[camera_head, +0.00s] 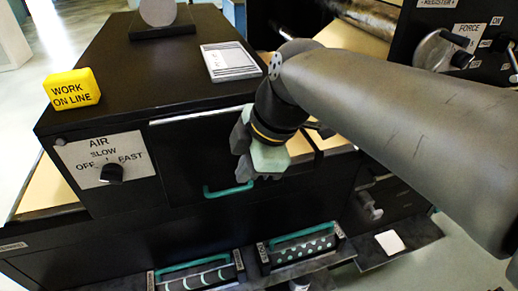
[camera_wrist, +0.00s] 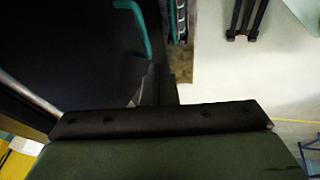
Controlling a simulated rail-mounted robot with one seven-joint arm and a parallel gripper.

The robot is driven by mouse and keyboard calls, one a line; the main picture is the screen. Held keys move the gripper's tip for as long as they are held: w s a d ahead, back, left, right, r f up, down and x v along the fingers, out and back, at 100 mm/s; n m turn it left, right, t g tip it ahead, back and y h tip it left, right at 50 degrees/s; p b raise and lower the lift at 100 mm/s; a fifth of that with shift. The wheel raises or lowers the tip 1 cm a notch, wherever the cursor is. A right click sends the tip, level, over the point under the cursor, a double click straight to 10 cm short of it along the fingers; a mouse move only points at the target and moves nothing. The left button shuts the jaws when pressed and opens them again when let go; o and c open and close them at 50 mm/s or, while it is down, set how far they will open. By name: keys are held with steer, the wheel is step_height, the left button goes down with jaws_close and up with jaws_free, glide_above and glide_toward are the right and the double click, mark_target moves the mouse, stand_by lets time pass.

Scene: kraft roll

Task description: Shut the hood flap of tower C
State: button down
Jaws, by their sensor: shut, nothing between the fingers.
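A black tower (camera_head: 120,75) fills the left and middle of the head view; I see no letter C on it. On its front is a dark flap (camera_head: 190,145) with a teal bar handle (camera_head: 228,191) at its lower edge. How far the flap stands open is unclear. My gripper (camera_head: 266,177) is shut and empty, pointing down in front of the flap's right part, right of the handle. Contact with the flap cannot be told. In the wrist view, a teal handle (camera_wrist: 138,28) on a dark panel (camera_wrist: 70,50) shows beyond my gripper (camera_wrist: 160,122).
An AIR dial (camera_head: 112,172) is left of the flap. A yellow block (camera_head: 72,90) and a labelled card (camera_head: 229,61) lie on the tower's top. Below are two units with teal handles (camera_head: 195,267) (camera_head: 300,234). A second black panel with knobs (camera_head: 450,45) stands at right.

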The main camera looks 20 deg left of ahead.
mark_target(224, 162)
steer(key=w+a+f+p, duration=0.1)
steer(key=w+a+f, duration=0.1)
steer(key=f, duration=0.5)
steer(key=shift+a+f+p, duration=0.3)
steer(key=shift+a+p, duration=0.1)
steer(key=shift+a, duration=0.35)
